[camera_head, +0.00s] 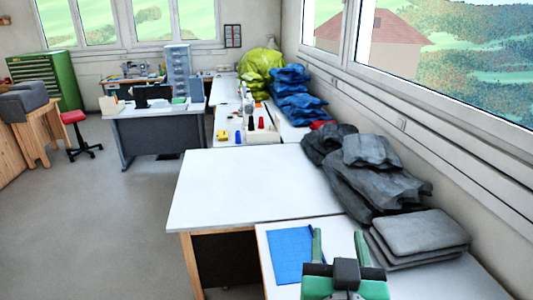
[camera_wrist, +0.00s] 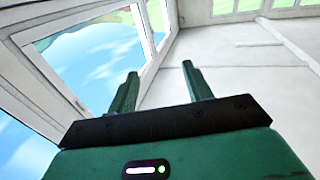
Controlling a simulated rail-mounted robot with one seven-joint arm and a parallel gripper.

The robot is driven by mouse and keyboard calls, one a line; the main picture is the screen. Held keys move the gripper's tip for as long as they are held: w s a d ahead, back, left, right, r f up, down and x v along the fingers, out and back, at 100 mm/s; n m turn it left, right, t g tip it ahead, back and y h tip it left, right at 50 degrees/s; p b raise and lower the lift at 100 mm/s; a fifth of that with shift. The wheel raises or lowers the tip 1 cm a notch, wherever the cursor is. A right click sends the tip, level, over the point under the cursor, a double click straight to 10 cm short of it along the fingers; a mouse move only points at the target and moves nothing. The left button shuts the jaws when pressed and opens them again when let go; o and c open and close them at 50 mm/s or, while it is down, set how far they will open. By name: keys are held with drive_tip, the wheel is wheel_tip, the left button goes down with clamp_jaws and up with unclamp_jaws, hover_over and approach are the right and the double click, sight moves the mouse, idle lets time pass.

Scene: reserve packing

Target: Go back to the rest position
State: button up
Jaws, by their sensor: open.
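My gripper (camera_head: 338,246) shows at the bottom of the head view, above the near white table (camera_head: 270,235). Its two green fingers stand apart with nothing between them. In the wrist view the open fingers of my gripper (camera_wrist: 160,88) point up toward the window and the wall, and the space between them is empty. No object is in contact with the fingers.
A blue mat (camera_head: 290,255) lies left of my gripper. Folded grey cloths (camera_head: 418,236) and a dark grey pile (camera_head: 368,180) lie to the right by the windows. The larger white table (camera_head: 255,185) ahead is bare. Open floor (camera_head: 120,215) lies left.

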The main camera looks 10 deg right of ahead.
drive_tip(key=s+a+r+n+t+y, duration=0.1)
drive_tip(key=s+a+r+t+y, duration=0.15)
drive_tip(key=s+a+r, duration=0.4)
drive_tip(key=s+a+r+n+t+y, duration=0.2)
drive_tip(key=s+a+r+t, duration=0.2)
drive_tip(key=a+r, duration=0.55)
wheel_tip(320, 180, up, 17)
drive_tip(key=s+p, duration=0.2)
drive_tip(key=p, duration=1.1)
drive_tip(key=shift+a+t+y+p, duration=0.25)
drive_tip(key=shift+t+y+p, duration=0.05)
drive_tip(key=shift+t+y, duration=0.15)
drive_tip(key=shift+s, duration=0.1)
